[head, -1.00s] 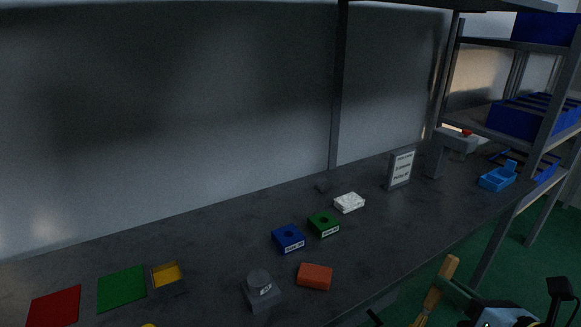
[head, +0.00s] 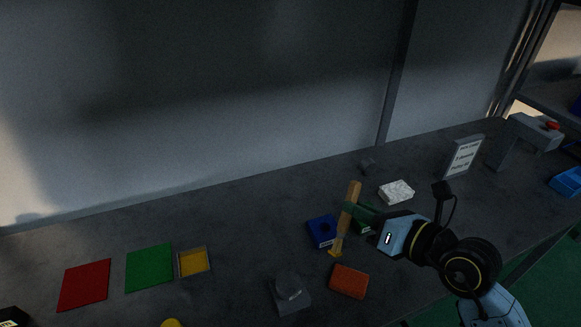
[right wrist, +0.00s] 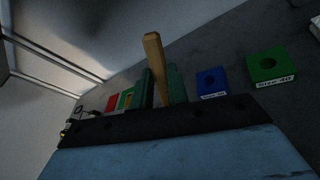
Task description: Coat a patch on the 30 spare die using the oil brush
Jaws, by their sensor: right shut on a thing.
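My right gripper (head: 354,212) is shut on the wooden handle of the oil brush (head: 349,206), above the bench. The brush tilts slightly, and its yellowish tip points down just right of the blue die (head: 321,231). I cannot tell whether the tip touches anything. The right wrist view shows the handle (right wrist: 155,60) between the green fingers (right wrist: 162,88). There the blue die (right wrist: 211,82) has a label too small to read surely, and the green die (right wrist: 270,66) reads "Size 40". In the head view the gripper partly hides the green die (head: 362,226). My left gripper is not in view.
An orange block (head: 349,281) and a grey block with a round top (head: 288,291) stand in front. A white block (head: 397,191), sign (head: 463,157) and grey press (head: 527,134) are to the right. Red (head: 84,285) and green (head: 149,267) squares and a yellow tray (head: 193,262) lie left.

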